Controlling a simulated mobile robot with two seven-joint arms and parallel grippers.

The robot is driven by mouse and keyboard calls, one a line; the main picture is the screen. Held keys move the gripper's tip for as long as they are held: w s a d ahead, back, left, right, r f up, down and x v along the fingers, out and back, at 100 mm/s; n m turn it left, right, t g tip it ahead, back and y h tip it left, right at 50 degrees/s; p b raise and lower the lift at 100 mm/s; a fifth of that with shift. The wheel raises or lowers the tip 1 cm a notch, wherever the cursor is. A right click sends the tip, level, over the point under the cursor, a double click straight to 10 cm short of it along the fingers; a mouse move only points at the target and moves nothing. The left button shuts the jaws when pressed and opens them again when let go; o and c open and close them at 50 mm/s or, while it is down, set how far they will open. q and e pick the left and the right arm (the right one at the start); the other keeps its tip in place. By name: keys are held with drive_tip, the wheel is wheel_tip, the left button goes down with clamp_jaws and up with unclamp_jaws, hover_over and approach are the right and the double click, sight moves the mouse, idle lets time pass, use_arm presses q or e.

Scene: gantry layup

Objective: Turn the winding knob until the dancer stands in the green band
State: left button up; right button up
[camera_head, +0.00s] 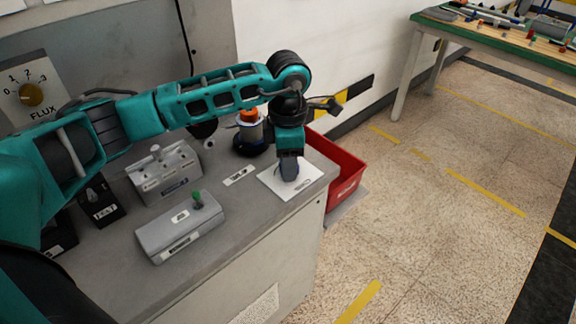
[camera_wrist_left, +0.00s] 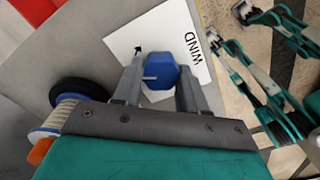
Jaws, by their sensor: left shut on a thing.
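The winding knob (camera_wrist_left: 161,71) is a blue six-sided knob on a white plate marked WIND (camera_wrist_left: 197,40), seen in the left wrist view. My left gripper (camera_wrist_left: 160,82) has one finger on each side of the knob and is shut on it. In the head view my left gripper (camera_head: 289,172) points down at the white plate (camera_head: 272,182) near the counter's right end, and hides most of the knob. I cannot make out the dancer or the green band in either view.
An orange-topped spool (camera_head: 250,133) stands just behind my gripper. A red bin (camera_head: 346,174) adjoins the counter's right end. A FLUX dial (camera_head: 31,95) is at far left.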

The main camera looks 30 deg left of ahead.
use_arm(q)
drive_tip(key=m+b, duration=0.1)
drive_tip(key=m, duration=0.1)
drive_tip(key=shift+f+m+b, duration=0.1)
drive_tip(key=shift+m+b, duration=0.2)
drive_tip(key=shift+m, duration=0.1)
drive_tip(key=shift+m+b, duration=0.5)
drive_tip(key=shift+m, duration=0.4)
drive_tip(key=shift+w+m+b, duration=0.1)
drive_tip(key=shift+m+b, duration=0.35)
drive_tip(key=shift+m, duration=0.45)
drive_tip(key=m+b, duration=0.1)
drive_tip(key=m, duration=0.2)
drive_tip(key=shift+b, duration=0.3)
drive_tip(key=shift+m, duration=0.5)
use_arm(e)
drive_tip(key=f, duration=0.1)
drive_tip(key=a+f, duration=0.1)
drive_tip(key=w+f, duration=0.1)
drive_tip(key=shift+a+y, duration=0.35)
drive_tip(key=shift+y, duration=0.05)
drive_tip(key=shift+w+a+r, duration=0.15)
use_arm(q)
drive_tip(key=o, duration=1.1)
drive_tip(key=shift+c, duration=0.2)
use_arm(e)
drive_tip(key=shift+f, duration=0.2)
